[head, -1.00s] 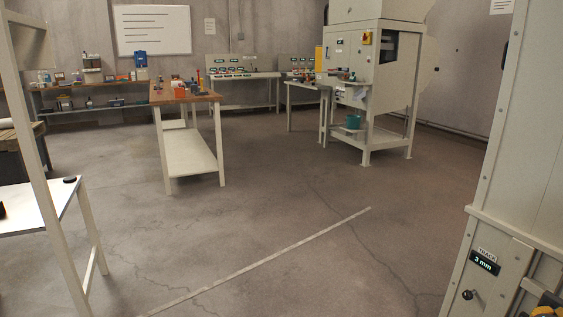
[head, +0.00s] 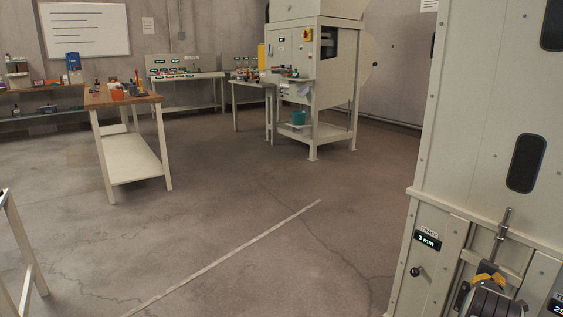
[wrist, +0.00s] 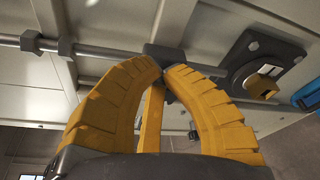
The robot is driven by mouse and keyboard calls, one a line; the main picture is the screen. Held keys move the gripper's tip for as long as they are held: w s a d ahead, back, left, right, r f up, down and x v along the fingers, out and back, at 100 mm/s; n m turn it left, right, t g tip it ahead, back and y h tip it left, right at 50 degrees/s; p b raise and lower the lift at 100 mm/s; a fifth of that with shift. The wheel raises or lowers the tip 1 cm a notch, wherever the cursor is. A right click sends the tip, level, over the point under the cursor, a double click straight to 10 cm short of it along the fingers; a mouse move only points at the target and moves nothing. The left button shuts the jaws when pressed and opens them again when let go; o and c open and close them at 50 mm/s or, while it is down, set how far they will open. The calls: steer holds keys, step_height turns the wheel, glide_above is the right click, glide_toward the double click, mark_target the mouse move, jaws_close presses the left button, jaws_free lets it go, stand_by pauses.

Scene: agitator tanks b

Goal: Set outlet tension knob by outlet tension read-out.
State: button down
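No knob or read-out labelled outlet tension can be made out. On the pale machine at the right of the head view, a read-out (head: 557,306) is cut off by the picture edge, so its label is not fully legible. My gripper (head: 489,279) is low in front of this machine. In the wrist view, the yellow fingers of my gripper (wrist: 163,70) curve together and their tips nearly meet in front of a dark block on a rod. A yellow strip shows between them. A dark plate with a small yellowish knob (wrist: 263,86) is to their right, apart from the fingers.
The machine also carries a TRACK read-out (head: 427,240) showing 3 mm and a black-ended lever (head: 417,271). A workbench (head: 124,98) stands at left and another machine (head: 318,75) at the back. The floor between is clear, with a pale line (head: 225,255).

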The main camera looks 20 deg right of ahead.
steer(key=shift+s+d+r+b, duration=0.1)
steer(key=shift+s+b, duration=0.1)
steer(key=shift+b, duration=0.3)
steer(key=shift+r, duration=0.15)
